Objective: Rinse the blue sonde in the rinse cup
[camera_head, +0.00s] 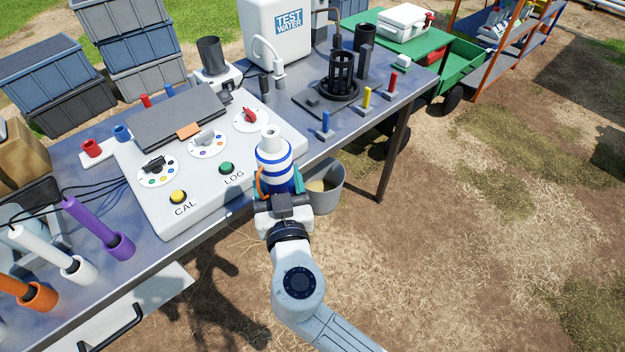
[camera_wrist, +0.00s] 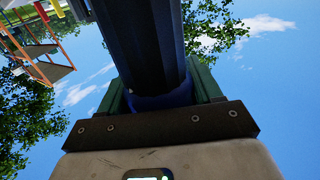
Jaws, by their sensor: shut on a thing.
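My gripper (camera_head: 280,185) is shut on a white cylinder with blue bands (camera_head: 273,155), held upright at the table's front edge, in front of the control panel. The wrist view shows a dark blue body (camera_wrist: 150,45) between my jaws (camera_wrist: 160,108). I cannot tell for sure that this is the blue sonde; its lower end is hidden. A dark cup (camera_head: 210,56) stands on a white base at the back of the table, and another dark cup (camera_head: 367,38) stands farther right. Which one is the rinse cup is not clear.
The white panel (camera_head: 215,210) has dials and buttons. A dark cage (camera_head: 341,78), a test water tank (camera_head: 275,45) and small coloured posts occupy the table's right. A grey bucket (camera_head: 326,192) hangs below the edge.

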